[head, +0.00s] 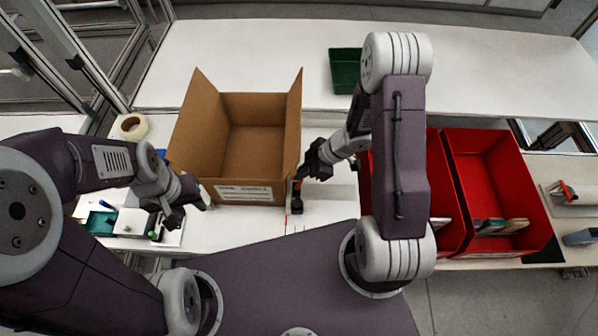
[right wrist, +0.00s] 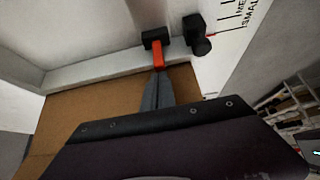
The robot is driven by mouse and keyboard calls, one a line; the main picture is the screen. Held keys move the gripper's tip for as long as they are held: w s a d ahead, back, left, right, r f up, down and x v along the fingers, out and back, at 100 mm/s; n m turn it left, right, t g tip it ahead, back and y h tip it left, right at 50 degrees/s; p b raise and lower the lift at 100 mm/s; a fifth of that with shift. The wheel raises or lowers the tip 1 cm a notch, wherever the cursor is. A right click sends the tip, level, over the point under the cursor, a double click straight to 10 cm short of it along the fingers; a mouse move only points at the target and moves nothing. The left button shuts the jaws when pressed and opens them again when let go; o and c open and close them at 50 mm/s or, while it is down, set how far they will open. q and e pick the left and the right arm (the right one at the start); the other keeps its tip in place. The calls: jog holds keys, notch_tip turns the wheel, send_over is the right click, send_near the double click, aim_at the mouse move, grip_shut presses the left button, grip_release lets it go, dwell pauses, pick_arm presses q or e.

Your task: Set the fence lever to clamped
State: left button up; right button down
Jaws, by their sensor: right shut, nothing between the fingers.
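The fence lever (right wrist: 158,56) is a short orange-red bar with a black block at its end, on a pale fence rail (right wrist: 110,70) beside the cardboard box. A black knob (right wrist: 197,38) stands just right of it in the right wrist view. My right gripper (right wrist: 159,72) is shut and empty, its fingertips at the lever's near end; whether they touch it I cannot tell. In the head view, my right gripper (head: 301,180) is at the box's right front corner, partly covering the lever. My left gripper (head: 190,213) looks open and empty, left of the box front.
The open cardboard box (head: 235,190) stands on the white table with flaps raised. Size marks (right wrist: 242,18) are printed beside the rail. Red bins (head: 490,150) stand to the right, a green bin (head: 343,70) behind, and a tape roll (head: 132,126) to the left.

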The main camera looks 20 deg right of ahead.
jog(key=shift+d+y, duration=0.25)
jog(key=shift+y, duration=0.05)
jog(key=d+p, duration=0.1)
jog(key=s+d+f+p, duration=0.1)
jog(key=d, duration=0.1)
jog(key=d+f+p, duration=0.1)
jog(key=shift+s+d+f, duration=0.25)
jog(key=shift+d, duration=0.05)
jog(key=shift+s+d+f+p, duration=0.1)
jog(key=shift+d+f+p, duration=0.05)
jog(key=shift+d+f, duration=0.3)
jog(key=shift+s+d+f+p, duration=0.1)
jog(key=shift+d+f+p, duration=0.1)
jog(key=shift+f, duration=0.3)
jog(key=shift+r, duration=0.1)
